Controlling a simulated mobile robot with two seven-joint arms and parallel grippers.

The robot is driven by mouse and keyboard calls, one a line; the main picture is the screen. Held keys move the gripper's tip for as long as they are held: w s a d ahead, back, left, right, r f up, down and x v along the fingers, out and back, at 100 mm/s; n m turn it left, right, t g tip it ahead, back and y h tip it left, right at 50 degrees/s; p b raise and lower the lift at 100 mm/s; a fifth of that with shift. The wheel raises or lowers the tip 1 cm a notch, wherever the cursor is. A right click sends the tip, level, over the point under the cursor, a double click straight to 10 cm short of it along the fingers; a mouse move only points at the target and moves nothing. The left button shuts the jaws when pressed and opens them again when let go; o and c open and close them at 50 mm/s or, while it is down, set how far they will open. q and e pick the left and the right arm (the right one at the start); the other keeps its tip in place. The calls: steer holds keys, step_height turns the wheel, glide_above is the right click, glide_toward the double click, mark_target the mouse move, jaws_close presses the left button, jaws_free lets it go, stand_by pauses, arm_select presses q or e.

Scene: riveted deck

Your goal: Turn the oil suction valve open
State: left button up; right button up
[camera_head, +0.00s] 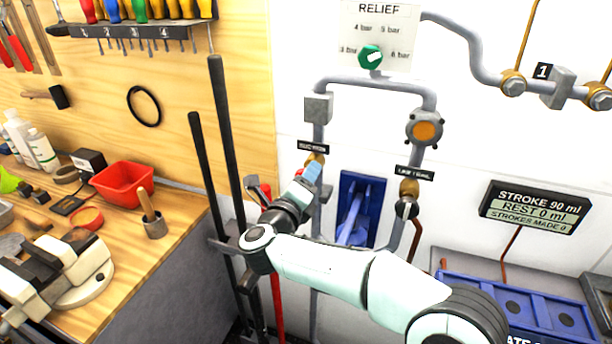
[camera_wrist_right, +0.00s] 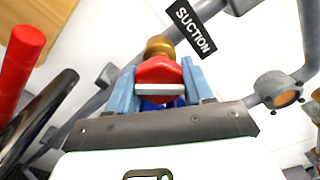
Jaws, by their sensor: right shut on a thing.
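The oil suction valve shows in the head view as a brass body (camera_head: 316,158) on a grey pipe, just below the SUCTION label (camera_head: 313,148). In the right wrist view its red handle (camera_wrist_right: 158,70) stands in front of the brass body (camera_wrist_right: 160,46), beside the SUCTION label (camera_wrist_right: 191,25). My right gripper (camera_head: 311,172) reaches up to the valve from below. Its two blue fingers (camera_wrist_right: 160,74) are on either side of the red handle and shut on it. In the head view the gripper largely hides the handle, so its angle is hard to tell there. My left gripper is not in view.
A second brass valve (camera_head: 409,187) is on the pipe to the right. A blue wall recess (camera_head: 361,208) lies between the pipes. Dark upright bars (camera_head: 226,130) stand left of my right arm. The workbench (camera_head: 172,220) with a red bin (camera_head: 123,184) is further left.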

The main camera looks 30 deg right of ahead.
steer(key=n+p, duration=0.3)
steer(key=n, duration=0.3)
steer(key=shift+n, duration=0.4)
steer(key=shift+n+p, duration=0.65)
steer(key=shift+n, duration=0.05)
steer(key=o, duration=1)
steer(key=b+v, duration=0.1)
steer(key=v, duration=1.2)
steer(key=shift+s+a+b, duration=0.1)
steer(key=shift+s+b, duration=0.1)
steer(key=shift+b, duration=0.1)
